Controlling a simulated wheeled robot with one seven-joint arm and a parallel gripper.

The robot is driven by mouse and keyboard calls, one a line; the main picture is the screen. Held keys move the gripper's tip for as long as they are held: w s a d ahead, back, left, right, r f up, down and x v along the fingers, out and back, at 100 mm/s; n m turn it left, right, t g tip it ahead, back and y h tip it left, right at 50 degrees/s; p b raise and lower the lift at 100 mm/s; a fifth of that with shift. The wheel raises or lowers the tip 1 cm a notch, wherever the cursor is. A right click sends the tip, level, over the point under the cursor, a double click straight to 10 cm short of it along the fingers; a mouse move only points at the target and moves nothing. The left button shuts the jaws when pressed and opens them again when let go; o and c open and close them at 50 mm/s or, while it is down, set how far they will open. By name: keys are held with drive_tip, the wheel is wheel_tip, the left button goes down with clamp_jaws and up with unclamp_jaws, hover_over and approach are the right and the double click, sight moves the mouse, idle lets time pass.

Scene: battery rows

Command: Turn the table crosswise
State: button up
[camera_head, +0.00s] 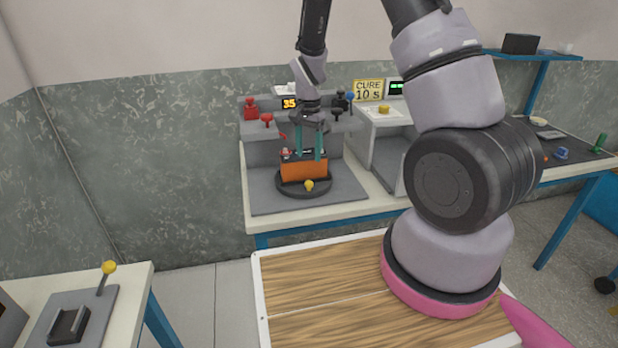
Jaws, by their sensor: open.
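The table is a dark round turntable (285,189) on a grey plate on the back workbench. An orange block or box (303,171) sits on it, with small red and dark parts on its top that are too small to make out. A yellow knob (309,185) stands at the turntable's front edge. My gripper (309,157) points down over the orange box, its teal fingers open and apart. One finger shows at the box's top right; whether the fingers touch it I cannot tell.
Red knobs (251,108), a "35" display (289,104) and dark and blue knobs stand behind the turntable. A grey open-fronted box (386,145) with a "CURE 10 s" sign (368,90) stands right. A yellow-tipped lever (109,267) is at lower left.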

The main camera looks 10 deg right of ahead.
sight(309, 182)
wheel_tip(309, 182, down, 10)
drive_tip(key=shift+f, duration=0.1)
idle(0.4)
clamp_jaws()
idle(1.2)
